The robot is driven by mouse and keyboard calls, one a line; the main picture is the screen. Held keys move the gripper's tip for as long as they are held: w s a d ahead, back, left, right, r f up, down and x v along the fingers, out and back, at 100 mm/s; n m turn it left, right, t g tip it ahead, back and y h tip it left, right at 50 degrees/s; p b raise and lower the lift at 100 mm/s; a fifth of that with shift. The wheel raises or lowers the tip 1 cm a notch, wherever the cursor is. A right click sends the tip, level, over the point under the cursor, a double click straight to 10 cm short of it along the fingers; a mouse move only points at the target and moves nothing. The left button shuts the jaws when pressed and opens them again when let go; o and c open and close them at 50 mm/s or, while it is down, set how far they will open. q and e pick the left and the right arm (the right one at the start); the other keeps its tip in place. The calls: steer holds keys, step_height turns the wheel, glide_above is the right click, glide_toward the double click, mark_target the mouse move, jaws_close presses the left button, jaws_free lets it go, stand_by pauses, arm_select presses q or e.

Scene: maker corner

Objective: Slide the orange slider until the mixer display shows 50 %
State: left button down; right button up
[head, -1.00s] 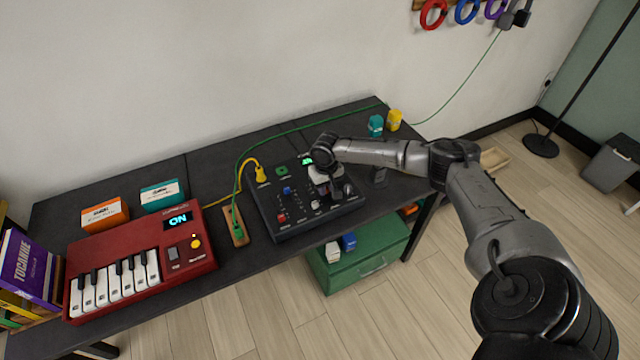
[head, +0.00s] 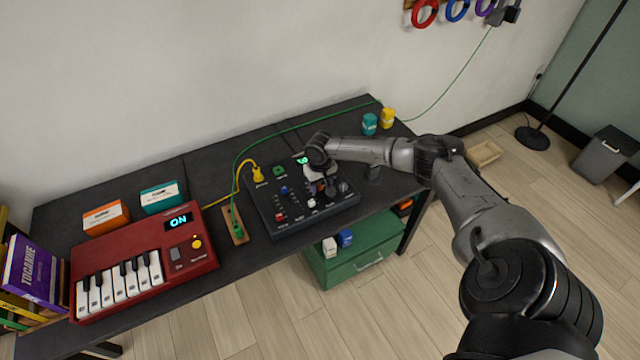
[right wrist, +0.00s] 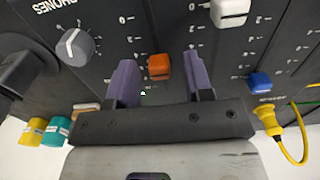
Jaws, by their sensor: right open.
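The dark mixer (head: 290,228) lies on the black table. Its small green-lit display (head: 302,160) is partly hidden by my right arm, and I cannot read its figure reliably. My right gripper (right wrist: 160,62) is open, with one purple finger on each side of the orange slider and a gap on both sides. In the head view my right gripper (head: 329,184) is over the right part of the mixer and hides the orange slider. My left gripper is not in view.
A white slider (right wrist: 230,12) and a blue slider (right wrist: 259,83) stand beside the orange one, and a grey knob (right wrist: 76,46) is to its left. A yellow plug (head: 257,174) with cable is at the mixer's back left. A red keyboard (head: 190,258) stands left.

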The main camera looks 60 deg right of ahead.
mark_target(320, 185)
step_height(320, 185, up, 14)
steer(key=p, duration=0.1)
steer(key=shift+p, duration=0.35)
steer(key=shift+f, duration=0.1)
stand_by(0.8)
